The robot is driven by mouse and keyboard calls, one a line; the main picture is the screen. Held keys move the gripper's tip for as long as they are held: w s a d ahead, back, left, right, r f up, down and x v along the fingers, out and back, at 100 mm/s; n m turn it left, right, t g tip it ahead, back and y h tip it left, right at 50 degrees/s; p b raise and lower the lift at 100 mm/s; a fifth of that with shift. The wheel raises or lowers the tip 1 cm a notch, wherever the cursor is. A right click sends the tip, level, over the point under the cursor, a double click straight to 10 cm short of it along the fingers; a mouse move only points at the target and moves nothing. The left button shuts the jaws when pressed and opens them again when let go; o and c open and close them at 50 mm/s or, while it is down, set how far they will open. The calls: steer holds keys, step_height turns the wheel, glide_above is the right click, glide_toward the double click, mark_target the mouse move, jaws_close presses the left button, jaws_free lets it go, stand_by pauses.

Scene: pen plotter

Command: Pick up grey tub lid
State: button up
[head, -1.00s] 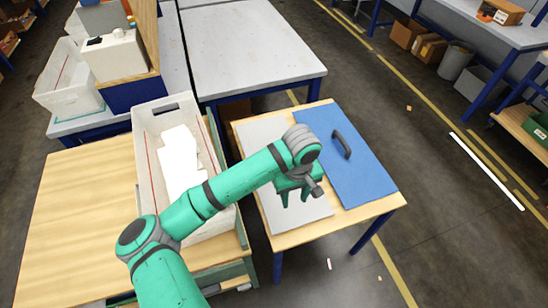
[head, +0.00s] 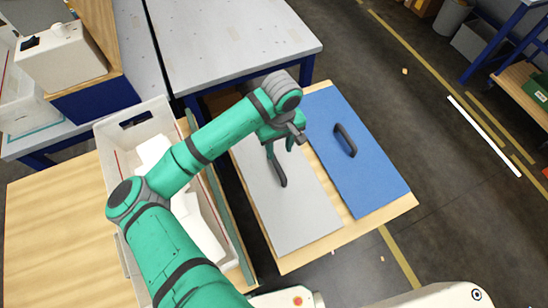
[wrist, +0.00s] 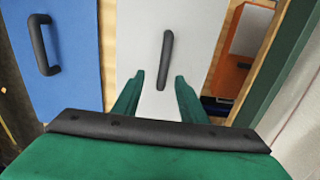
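The grey tub lid (head: 298,212) is a flat light-grey panel lying on the small wooden table, with a black bar handle (head: 279,172) on top. In the wrist view the lid (wrist: 182,25) is in the middle and its handle (wrist: 166,58) stands ahead of the fingers. My gripper (head: 281,145) is above the lid near the far end of the handle. In the wrist view my gripper (wrist: 156,88) has its two green fingers apart, with nothing between them that I can see held. The handle's lower end lines up with the gap. My arm hides the lid's far part.
A blue lid (head: 355,165) with a black handle (head: 345,140) lies beside the grey one. A white tub (head: 112,160) with white items stands left. A grey table (head: 230,40) is behind. In the wrist view an orange object (wrist: 240,65) is at right.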

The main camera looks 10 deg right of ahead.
glide_above(277, 165)
steer(key=w, duration=0.1)
steer(key=f, duration=0.4)
steer(key=shift+d+f, duration=0.2)
steer(key=shift+d, duration=0.05)
steer(key=f, duration=0.5)
steer(key=shift+s+a+f, duration=0.25)
steer(key=shift+s+f, duration=0.05)
steer(key=shift+f, duration=0.1)
steer(key=shift+s+f, duration=0.15)
steer(key=shift+f, duration=0.1)
steer(key=shift+c, duration=0.6)
jaws_close()
